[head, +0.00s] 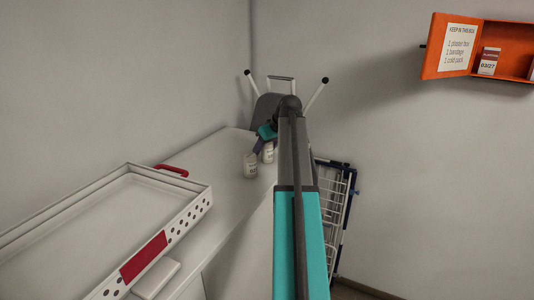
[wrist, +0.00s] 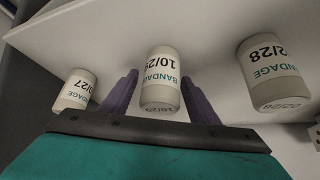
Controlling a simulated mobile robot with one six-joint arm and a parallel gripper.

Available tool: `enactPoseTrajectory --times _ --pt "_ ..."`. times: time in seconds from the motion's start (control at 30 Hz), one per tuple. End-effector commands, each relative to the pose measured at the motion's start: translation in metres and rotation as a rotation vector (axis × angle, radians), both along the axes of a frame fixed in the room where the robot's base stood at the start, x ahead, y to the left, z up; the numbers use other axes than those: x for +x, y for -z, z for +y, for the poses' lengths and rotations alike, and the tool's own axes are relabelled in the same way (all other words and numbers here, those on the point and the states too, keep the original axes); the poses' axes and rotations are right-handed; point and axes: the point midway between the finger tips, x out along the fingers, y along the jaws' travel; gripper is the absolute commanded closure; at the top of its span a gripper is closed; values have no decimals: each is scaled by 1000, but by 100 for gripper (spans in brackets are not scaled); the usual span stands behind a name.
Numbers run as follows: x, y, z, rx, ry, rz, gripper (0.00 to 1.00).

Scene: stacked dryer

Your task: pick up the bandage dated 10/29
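The bandage dated 10/29 (wrist: 160,75) is a white roll in the middle of the wrist view; its side print is partly cut off, and the end reads 10/29. My gripper (wrist: 160,82) has its purple fingers on either side of this roll, open around it, with no clear grip visible. Another bandage (wrist: 75,90), its date ending in 0/27, stands to the left. A third bandage (wrist: 270,70), its date ending in 2/28, stands to the right. In the head view my gripper (head: 266,133) is at the far end of the white top, partly hidden by my arm, beside bandages (head: 250,166).
An orange wall box (head: 437,62) with a list and a box dated 03/27 (head: 489,62) hangs at upper right. A rack (head: 335,200) stands right of the top.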

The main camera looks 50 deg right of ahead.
Motion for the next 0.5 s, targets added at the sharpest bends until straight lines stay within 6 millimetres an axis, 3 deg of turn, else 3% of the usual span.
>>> enactPoseTrajectory --times 0.03,0.23,0.5 --pt "0 0 0 0 0 0 54" --pt "0 0 0 0 0 0 86" --pt "0 -1 -1 1 1 0 87"
